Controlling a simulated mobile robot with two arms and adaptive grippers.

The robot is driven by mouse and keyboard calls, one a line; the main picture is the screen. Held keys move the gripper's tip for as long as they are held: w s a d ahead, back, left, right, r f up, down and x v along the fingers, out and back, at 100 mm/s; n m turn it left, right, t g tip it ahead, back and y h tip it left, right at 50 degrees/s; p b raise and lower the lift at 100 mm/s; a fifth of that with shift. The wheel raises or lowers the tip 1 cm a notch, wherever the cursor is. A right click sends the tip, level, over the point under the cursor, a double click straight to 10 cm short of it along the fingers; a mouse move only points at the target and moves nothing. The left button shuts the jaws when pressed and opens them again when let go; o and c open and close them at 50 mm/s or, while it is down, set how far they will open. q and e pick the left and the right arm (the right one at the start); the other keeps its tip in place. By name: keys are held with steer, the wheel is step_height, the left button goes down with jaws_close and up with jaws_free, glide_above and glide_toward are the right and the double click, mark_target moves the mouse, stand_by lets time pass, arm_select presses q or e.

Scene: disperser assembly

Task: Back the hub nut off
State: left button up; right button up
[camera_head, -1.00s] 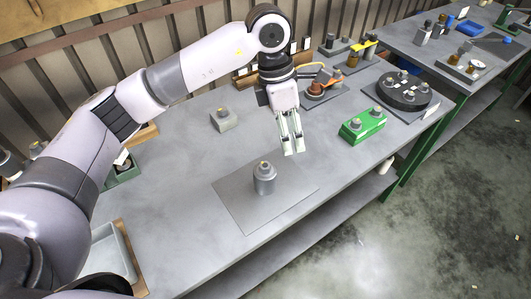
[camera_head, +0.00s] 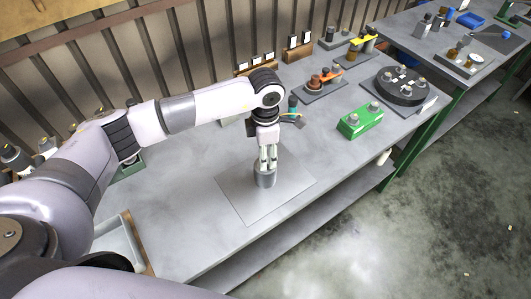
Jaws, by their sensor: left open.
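A grey cylindrical hub (camera_head: 264,180) stands upright on a flat grey plate (camera_head: 240,204) on the bench. My left gripper (camera_head: 267,167) points straight down over the hub, with its fingertips at the hub's top. Its fingers are open, one to each side of the top. The hub nut on top is hidden between the fingers, and I cannot tell whether they touch it. My right gripper is not in view.
A green block with round knobs (camera_head: 360,121) and a dark round disc with several posts (camera_head: 400,86) stand to the right. Coloured parts on a dark plate (camera_head: 324,88) lie behind. A grey tray (camera_head: 119,240) is at left front. The bench front is clear.

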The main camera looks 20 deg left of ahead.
arm_select(q)
steer(key=shift+f, duration=1.4)
steer(key=shift+c, duration=0.2)
jaws_close()
